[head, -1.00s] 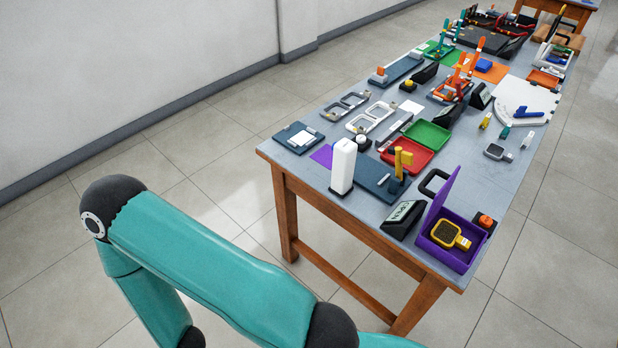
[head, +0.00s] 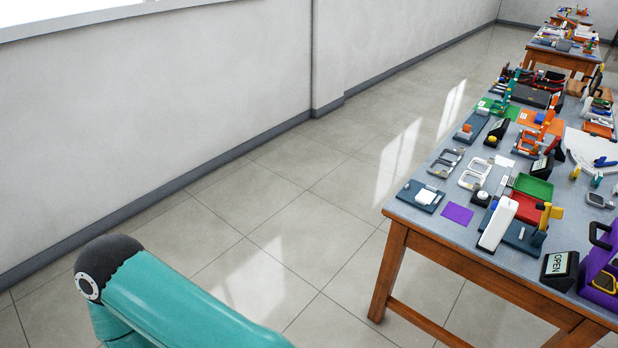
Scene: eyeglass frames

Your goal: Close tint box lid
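The purple tint box (head: 602,284) stands near the front right corner of the table and is cut off by the right edge of the head view. Its purple lid (head: 600,246) looks raised, though most of it is out of frame. A dark item with yellow shows inside the box. My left arm, in teal, crosses the lower left, well away from the table. Neither gripper is in view.
The wooden table (head: 460,251) carries many objects. Open tiled floor (head: 300,240) lies left of the table.

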